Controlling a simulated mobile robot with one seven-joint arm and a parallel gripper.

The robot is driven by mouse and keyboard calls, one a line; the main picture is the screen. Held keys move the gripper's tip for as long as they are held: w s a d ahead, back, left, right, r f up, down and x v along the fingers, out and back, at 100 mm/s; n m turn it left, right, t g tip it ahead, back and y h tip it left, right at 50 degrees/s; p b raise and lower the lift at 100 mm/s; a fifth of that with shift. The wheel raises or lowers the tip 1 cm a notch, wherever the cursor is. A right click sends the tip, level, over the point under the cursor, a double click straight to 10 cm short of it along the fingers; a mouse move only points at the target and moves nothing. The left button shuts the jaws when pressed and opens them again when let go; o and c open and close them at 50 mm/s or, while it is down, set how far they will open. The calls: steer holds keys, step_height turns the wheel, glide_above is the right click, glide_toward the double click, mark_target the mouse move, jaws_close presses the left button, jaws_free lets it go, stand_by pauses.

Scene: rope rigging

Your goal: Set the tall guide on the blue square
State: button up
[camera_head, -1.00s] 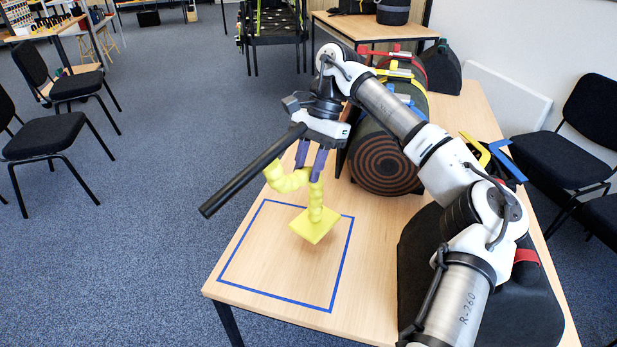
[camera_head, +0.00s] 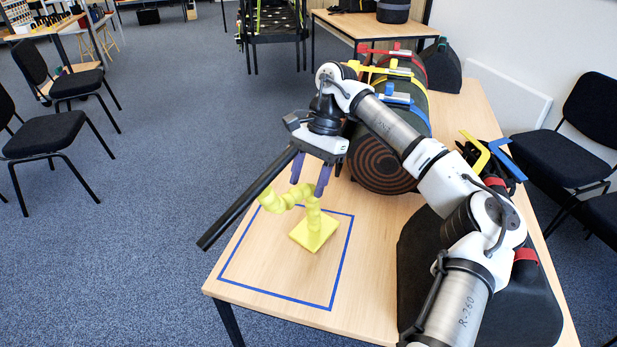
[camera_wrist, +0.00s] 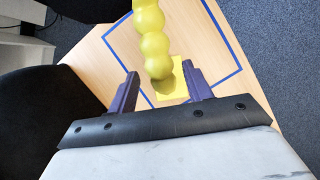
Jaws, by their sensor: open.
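The tall guide (camera_head: 313,228) is yellow, with a square base plate, an upright post and a knobbly arm bending to the left. It stands upright on the table inside the blue square outline (camera_head: 345,258), near its back right part. My gripper (camera_head: 310,182) is open just above the guide, its two purple fingers apart and clear of the post. In the wrist view the guide's knobbly yellow arm (camera_wrist: 153,38) rises between and beyond the open fingers (camera_wrist: 163,90), with part of the base plate below it.
A dark roll with a spiral end (camera_head: 382,160) stands behind my gripper, with coloured clamps on top. A black case (camera_head: 415,270) lies at the right under my arm. The front of the blue square is bare. The table edge is close at the left.

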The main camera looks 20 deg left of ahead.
steer(key=shift+r, duration=0.25)
steer(key=v, duration=1.1)
steer(key=shift+w+r+p, duration=0.2)
steer(key=shift+r+p, duration=0.15)
